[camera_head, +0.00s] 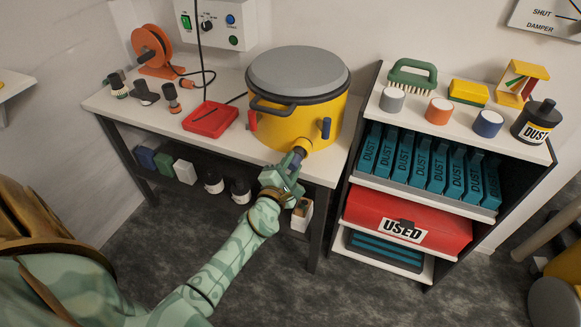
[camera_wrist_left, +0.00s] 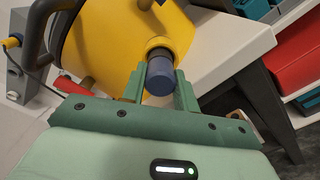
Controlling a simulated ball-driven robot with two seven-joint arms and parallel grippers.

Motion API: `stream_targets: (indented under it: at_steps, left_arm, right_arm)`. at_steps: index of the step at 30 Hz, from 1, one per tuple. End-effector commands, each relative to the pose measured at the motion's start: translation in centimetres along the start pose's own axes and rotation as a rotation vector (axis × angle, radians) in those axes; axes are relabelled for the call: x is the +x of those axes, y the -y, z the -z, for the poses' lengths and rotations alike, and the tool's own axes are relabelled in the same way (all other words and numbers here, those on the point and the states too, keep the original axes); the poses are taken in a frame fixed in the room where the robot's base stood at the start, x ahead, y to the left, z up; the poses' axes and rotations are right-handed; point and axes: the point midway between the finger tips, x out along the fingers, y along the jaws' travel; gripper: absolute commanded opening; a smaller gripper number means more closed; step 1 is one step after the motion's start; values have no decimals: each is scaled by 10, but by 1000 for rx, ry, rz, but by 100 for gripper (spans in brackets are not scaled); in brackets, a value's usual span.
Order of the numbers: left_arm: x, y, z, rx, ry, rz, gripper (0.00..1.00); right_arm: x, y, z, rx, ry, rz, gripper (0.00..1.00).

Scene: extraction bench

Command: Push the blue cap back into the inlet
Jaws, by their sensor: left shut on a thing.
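The blue cap (camera_wrist_left: 160,80) is a short dark blue cylinder between the two green fingers of my left gripper (camera_wrist_left: 160,90). It lines up with the yellow inlet (camera_wrist_left: 160,43) on the side of the yellow drum (camera_head: 283,119). A darker band shows between cap and inlet rim; I cannot tell how deep the cap sits. In the head view, my left gripper (camera_head: 292,165) is shut on the cap at the drum's front, by the bench edge. The cap (camera_head: 298,156) is mostly hidden there by the fingers. My right gripper is out of view.
The drum stands on the white bench (camera_head: 165,119), with a red tray (camera_head: 210,119) and an orange reel (camera_head: 152,48) to its left. A shelf unit (camera_head: 375,100) with dust cartridges and a red used bin (camera_head: 405,220) stands close on the right.

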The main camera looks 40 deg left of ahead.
Motion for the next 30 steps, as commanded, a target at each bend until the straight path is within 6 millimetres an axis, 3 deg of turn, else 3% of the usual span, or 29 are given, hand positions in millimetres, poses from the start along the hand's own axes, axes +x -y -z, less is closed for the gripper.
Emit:
stream_targets:
  at_steps: [20,21,23,30]
  left_arm:
    - [17,0,0,0,0,0,0]
    - [17,0,0,0,0,0,38]
    - [17,0,0,0,0,0,55]
    - [17,0,0,0,0,1,55]
  right_arm:
    - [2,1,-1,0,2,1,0]
    - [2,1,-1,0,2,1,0]
    - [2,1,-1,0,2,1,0]
    - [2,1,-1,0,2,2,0]
